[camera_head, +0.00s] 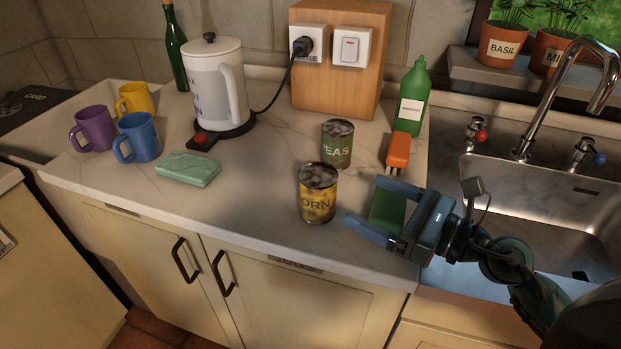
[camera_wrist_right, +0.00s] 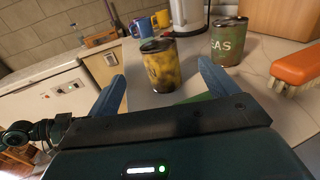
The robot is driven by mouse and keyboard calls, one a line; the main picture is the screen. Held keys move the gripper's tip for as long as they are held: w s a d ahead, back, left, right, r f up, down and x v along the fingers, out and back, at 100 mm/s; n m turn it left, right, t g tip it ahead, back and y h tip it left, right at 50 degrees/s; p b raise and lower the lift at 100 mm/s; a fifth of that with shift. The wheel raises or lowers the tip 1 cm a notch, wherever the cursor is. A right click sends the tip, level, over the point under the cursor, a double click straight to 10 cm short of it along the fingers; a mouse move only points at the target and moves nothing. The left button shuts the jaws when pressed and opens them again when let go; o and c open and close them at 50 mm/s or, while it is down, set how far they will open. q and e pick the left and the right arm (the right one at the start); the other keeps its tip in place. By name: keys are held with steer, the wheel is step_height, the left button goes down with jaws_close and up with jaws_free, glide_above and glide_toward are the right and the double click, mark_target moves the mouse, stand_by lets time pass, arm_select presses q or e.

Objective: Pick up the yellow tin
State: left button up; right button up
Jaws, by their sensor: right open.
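The yellow tin (camera_head: 317,200), labelled CORN with a dark top, stands upright on the marble counter near its front edge. It also shows in the right wrist view (camera_wrist_right: 160,70), ahead of the fingers and between their tips. My right gripper (camera_head: 366,202) is open and empty, to the right of the tin. Its two fingers point left toward the tin, with a gap between tips and tin in the head view. My left gripper is not seen.
A green PEAS tin (camera_head: 337,145) stands just behind the yellow tin. An orange brush (camera_head: 398,150) and green bottle (camera_head: 412,98) are behind my right gripper. A flat green object (camera_head: 388,208) lies below its fingers.

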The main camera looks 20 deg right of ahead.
steer(key=p, duration=0.3)
glide_toward(302, 170)
steer(key=shift+w+a+f, duration=0.15)
steer(key=shift+w+a, duration=0.2)
steer(key=shift+w, duration=0.25)
steer(key=shift+w+a+f, duration=0.15)
steer(key=shift+w+a, duration=0.15)
steer(key=shift+w, duration=0.35)
steer(key=p+x, duration=0.1)
steer(key=x, duration=0.4)
steer(key=shift+w+a, duration=0.15)
steer(key=shift+w, duration=0.05)
steer(key=shift+w+a+f, duration=0.1)
steer(key=shift+w+a, duration=0.1)
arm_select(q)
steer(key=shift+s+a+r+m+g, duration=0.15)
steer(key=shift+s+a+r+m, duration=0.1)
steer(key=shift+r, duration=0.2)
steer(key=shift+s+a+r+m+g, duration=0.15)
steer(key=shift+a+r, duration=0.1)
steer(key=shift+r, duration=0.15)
arm_select(e)
steer(key=shift+c, duration=0.4)
steer(key=c, duration=0.4)
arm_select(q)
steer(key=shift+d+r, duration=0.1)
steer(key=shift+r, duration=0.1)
arm_select(e)
steer(key=c, duration=0.6)
